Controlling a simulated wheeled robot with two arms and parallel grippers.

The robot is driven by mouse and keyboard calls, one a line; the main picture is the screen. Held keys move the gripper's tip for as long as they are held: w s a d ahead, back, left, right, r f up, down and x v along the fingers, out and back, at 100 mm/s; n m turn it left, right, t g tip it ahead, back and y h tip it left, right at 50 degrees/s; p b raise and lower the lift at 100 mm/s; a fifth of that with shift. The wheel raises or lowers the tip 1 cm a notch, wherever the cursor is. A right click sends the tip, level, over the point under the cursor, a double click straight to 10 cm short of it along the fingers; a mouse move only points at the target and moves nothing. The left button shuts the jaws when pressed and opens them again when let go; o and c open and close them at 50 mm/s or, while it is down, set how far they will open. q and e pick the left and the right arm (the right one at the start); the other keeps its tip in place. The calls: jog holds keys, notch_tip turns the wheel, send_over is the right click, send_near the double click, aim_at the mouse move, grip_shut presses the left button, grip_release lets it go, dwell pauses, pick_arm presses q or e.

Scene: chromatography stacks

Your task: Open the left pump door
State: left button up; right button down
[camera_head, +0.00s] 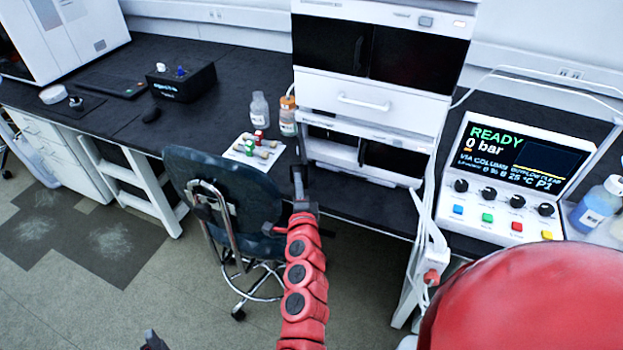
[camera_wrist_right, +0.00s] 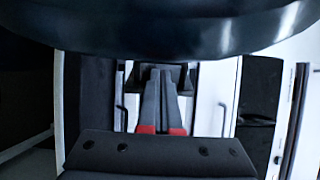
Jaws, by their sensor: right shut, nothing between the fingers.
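A white instrument stack (camera_head: 365,105) stands on the black bench. Its upper module has a dark left door (camera_head: 325,43) and a dark right door (camera_head: 412,58) side by side. A lower module (camera_head: 362,160) shows dark panels above white parts; I cannot tell which door is the pump's left one. My right gripper (camera_head: 299,180) is shut and empty, in front of and below the stack's left side. Its closed fingers (camera_wrist_right: 160,85) show in the right wrist view, with pale panels and dark upright handles beyond. A dark tip (camera_head: 153,341), perhaps my left gripper, shows at the bottom edge.
A dark chair (camera_head: 222,190) stands just left of my right gripper. A vial tray (camera_head: 252,152) and bottles (camera_head: 260,110) stand on the bench left of the stack. A control console (camera_head: 515,170) reading READY stands at right, with loose white cables nearby.

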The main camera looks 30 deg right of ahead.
jog(key=shift+w+a, duration=0.5)
jog(key=shift+a, duration=0.4)
jog(key=shift+s, duration=0.1)
